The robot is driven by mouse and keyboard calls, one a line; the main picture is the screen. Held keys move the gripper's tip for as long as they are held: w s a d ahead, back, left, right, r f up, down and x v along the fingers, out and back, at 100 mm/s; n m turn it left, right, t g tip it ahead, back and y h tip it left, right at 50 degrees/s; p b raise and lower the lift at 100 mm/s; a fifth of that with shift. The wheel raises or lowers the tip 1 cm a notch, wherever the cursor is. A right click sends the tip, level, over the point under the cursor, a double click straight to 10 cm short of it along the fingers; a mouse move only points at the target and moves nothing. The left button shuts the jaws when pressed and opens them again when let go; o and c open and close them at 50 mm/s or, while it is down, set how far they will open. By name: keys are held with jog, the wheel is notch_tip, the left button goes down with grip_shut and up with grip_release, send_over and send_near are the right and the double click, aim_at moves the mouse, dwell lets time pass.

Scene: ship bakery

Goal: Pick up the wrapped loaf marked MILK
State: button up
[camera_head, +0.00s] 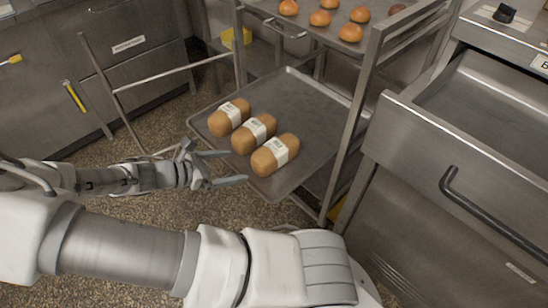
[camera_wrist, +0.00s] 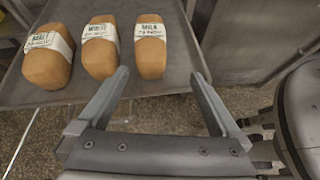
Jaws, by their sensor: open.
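Three brown loaves with white paper bands lie side by side on a metal tray (camera_head: 310,100). In the wrist view the right loaf (camera_wrist: 150,60) has a band that seems to read MILK, though the print is small. It matches the nearest loaf (camera_head: 262,162) in the head view. The middle loaf (camera_wrist: 100,60) and the left loaf (camera_wrist: 46,70) carry other words that I cannot read surely. My gripper (camera_head: 238,165) is open and empty at the tray's left edge, fingers pointing toward the loaves. In the wrist view my gripper (camera_wrist: 158,73) has the right loaf ahead between its fingertips.
The tray sits in a metal rack with an upright post (camera_head: 357,110) right of the loaves. An upper tray (camera_head: 330,45) holds several round buns. A steel counter with a drawer handle (camera_head: 490,215) stands at right. Bare tray lies behind the loaves.

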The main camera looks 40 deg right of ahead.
aim_at(261, 155)
jog(key=shift+n+t+h, duration=0.4)
jog(key=shift+n+h, duration=0.3)
jog(key=b+x, duration=0.1)
jog(key=x, duration=0.3)
jog(key=w+b+x, duration=0.1)
jog(key=b+x, duration=0.1)
jog(key=x, duration=0.2)
jog(key=b+x, duration=0.1)
jog(key=x, duration=0.4)
jog(key=shift+w+a+f+b, duration=0.1)
jog(key=shift+w+f+b, duration=0.15)
jog(key=shift+f+b, duration=0.15)
jog(key=b+x, duration=0.1)
jog(key=x, duration=0.1)
jog(key=b+x, duration=0.1)
jog(key=x, duration=0.1)
jog(key=shift+s+a+f, duration=0.1)
jog(key=shift+s+f, duration=0.1)
jog(key=shift+f, duration=0.1)
jog(key=shift+d+f+b, duration=0.1)
jog(key=shift+d+b, duration=0.25)
jog(key=shift+d, duration=0.2)
jog(key=c, duration=1.4)
jog(key=shift+o, duration=0.2)
